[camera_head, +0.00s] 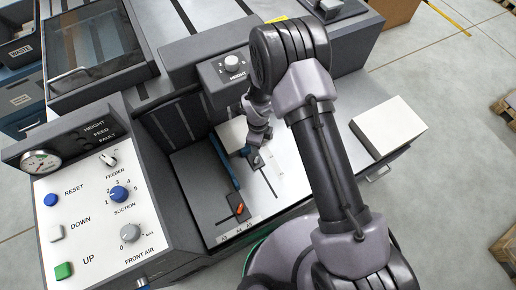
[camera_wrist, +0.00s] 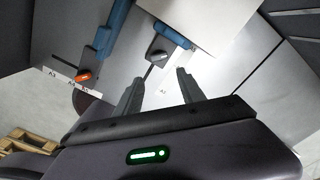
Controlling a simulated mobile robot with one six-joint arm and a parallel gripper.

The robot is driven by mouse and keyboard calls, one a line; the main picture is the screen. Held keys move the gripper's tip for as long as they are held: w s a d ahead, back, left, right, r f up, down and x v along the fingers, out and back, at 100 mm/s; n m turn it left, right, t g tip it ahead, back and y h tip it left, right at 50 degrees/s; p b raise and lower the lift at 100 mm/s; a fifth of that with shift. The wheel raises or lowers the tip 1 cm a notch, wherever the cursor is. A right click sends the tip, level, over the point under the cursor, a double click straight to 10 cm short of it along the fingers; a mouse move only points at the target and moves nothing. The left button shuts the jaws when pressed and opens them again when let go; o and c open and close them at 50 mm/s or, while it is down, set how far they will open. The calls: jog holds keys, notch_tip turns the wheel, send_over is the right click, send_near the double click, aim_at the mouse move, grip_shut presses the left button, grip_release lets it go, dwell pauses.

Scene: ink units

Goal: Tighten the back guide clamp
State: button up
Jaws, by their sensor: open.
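My gripper (camera_head: 256,142) is open and points down over the feeder table (camera_head: 212,226). In the wrist view the two fingers of my gripper (camera_wrist: 157,82) have a gap between them. The dark back guide clamp (camera_wrist: 158,57) lies just beyond the fingertips, roughly in line with the gap; I see no contact. It sits beside a short blue guide (camera_wrist: 170,34) at the edge of a white sheet stack. In the head view the clamp (camera_head: 257,161) shows just below the gripper. Which way its lever is turned is hard to tell.
A longer blue guide (camera_head: 225,162) with an orange-levered clamp (camera_head: 239,208) stands left of my gripper, near the A3, A4 and A5 marks. A control panel (camera_head: 95,200) is at left. A white paper stack (camera_head: 388,126) rests on a unit at right.

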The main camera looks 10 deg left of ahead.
notch_tip(320, 180, up, 5)
jog(key=shift+r+p, duration=0.15)
jog(key=shift+p, duration=0.45)
jog(key=d+r+n+t+y, duration=0.1)
jog(key=d+r+n, duration=0.3)
jog(key=r, duration=1)
jog(key=d+r+n+t, duration=0.1)
jog(key=d+r+n, duration=0.35)
jog(key=r, duration=0.95)
jog(key=s+d+r+n+t, duration=0.1)
jog(key=s+d+r+n, duration=0.1)
jog(key=s, duration=0.4)
jog(key=s+d+r+n+t, duration=0.1)
jog(key=s+d+r+n, duration=0.1)
jog(key=s+r, duration=0.3)
jog(key=s+d+r+n+t+y, duration=0.1)
jog(key=s+d+r+n, duration=0.2)
jog(key=s, duration=0.3)
jog(key=shift+s+d+r+t, duration=0.3)
jog(key=shift+d+r+t, duration=0.1)
jog(key=shift+d+r, duration=0.45)
jog(key=shift+a, duration=0.15)
